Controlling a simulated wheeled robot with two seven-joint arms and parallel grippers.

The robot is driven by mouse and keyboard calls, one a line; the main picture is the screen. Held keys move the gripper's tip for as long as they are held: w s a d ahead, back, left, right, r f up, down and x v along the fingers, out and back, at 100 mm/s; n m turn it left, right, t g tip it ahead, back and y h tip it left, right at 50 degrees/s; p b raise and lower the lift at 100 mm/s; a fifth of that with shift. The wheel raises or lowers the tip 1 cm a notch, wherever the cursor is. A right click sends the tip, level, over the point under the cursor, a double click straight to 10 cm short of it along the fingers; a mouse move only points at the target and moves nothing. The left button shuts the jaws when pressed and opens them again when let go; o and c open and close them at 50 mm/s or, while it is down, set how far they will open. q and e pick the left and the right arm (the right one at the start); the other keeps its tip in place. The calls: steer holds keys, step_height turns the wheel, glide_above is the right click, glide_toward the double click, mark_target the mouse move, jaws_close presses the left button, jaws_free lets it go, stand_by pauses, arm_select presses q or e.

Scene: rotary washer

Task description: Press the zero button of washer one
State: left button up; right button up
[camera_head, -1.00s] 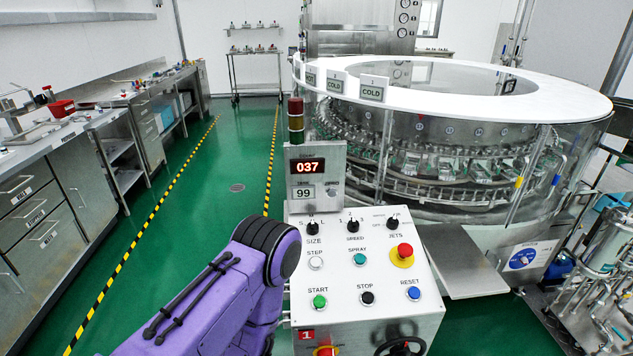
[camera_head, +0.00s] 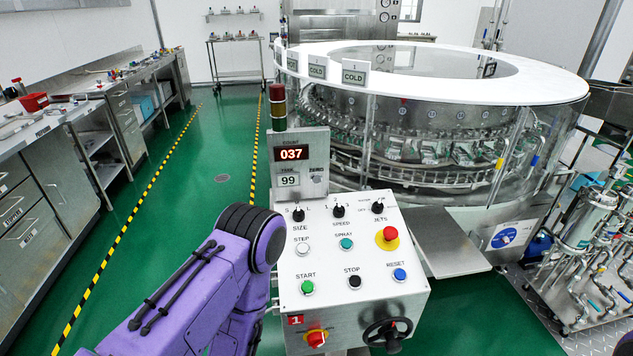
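The control panel of washer one (camera_head: 325,271), marked with a red "1" label (camera_head: 296,320), stands in the middle. On its upright display box (camera_head: 312,137) a red display (camera_head: 291,154) reads 037 and a smaller display (camera_head: 289,180) reads 99. The zero button (camera_head: 317,178) appears as a small, blurred spot under the "ZERO" lettering, right of the 99. My purple left arm (camera_head: 205,290) comes in from the lower left, and its black joint (camera_head: 252,236) is left of the panel. Neither gripper can be seen.
The sloped panel carries knobs, a red emergency stop (camera_head: 387,236) and start (camera_head: 307,287), stop (camera_head: 354,282) and reset (camera_head: 399,274) buttons. A handwheel (camera_head: 387,330) is below. The round washer (camera_head: 440,125) stands behind. Green floor (camera_head: 215,210) is clear at left.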

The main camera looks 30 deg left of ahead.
arm_select(q)
jaws_close()
stand_by(1.6)
